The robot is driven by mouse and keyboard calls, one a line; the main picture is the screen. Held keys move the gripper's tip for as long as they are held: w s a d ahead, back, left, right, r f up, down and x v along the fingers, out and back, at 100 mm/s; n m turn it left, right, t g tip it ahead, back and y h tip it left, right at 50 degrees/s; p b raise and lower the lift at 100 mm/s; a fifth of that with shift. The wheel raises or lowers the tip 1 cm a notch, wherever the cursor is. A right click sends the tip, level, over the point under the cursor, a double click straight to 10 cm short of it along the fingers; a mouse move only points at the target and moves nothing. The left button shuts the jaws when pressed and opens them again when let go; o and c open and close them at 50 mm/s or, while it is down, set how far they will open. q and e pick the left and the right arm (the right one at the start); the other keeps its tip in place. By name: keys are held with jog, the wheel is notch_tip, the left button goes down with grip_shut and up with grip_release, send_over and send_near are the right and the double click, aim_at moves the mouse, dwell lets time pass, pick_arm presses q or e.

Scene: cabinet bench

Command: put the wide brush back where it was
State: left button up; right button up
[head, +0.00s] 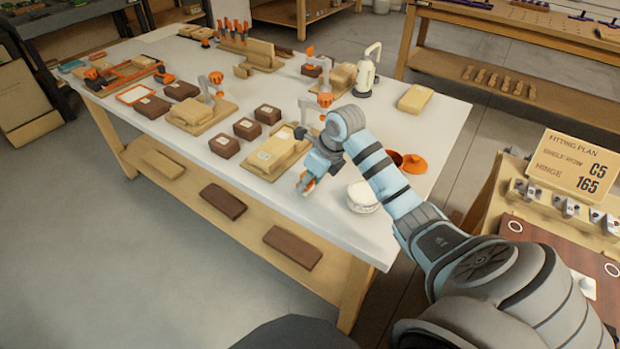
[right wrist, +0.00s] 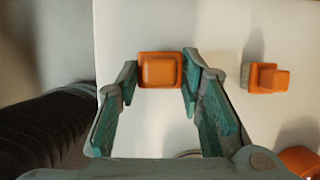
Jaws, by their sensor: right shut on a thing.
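My right gripper (head: 308,180) is over the near part of the white bench, left of the white round bowl (head: 362,197). It is shut on an orange block-like piece, which I take to be the wide brush (right wrist: 160,70); its orange end shows between the fingers (right wrist: 160,88) in the right wrist view. Its bristles are hidden there, and I cannot tell whether it touches the bench. A second brush (right wrist: 265,78) with an orange handle and grey head is apart to the right in that view. My left gripper is not in view.
The white bench top (head: 325,215) is clear near its front edge. A tan block on a board (head: 272,153) and several brown boxes are to the left. An orange pot (head: 413,163) is behind the bowl.

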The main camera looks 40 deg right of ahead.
jog(key=o, duration=1)
jog(key=shift+f, duration=0.1)
jog(key=p+v, duration=0.2)
jog(key=v, duration=1)
jog(key=shift+r, duration=0.2)
jog(key=shift+d, duration=0.1)
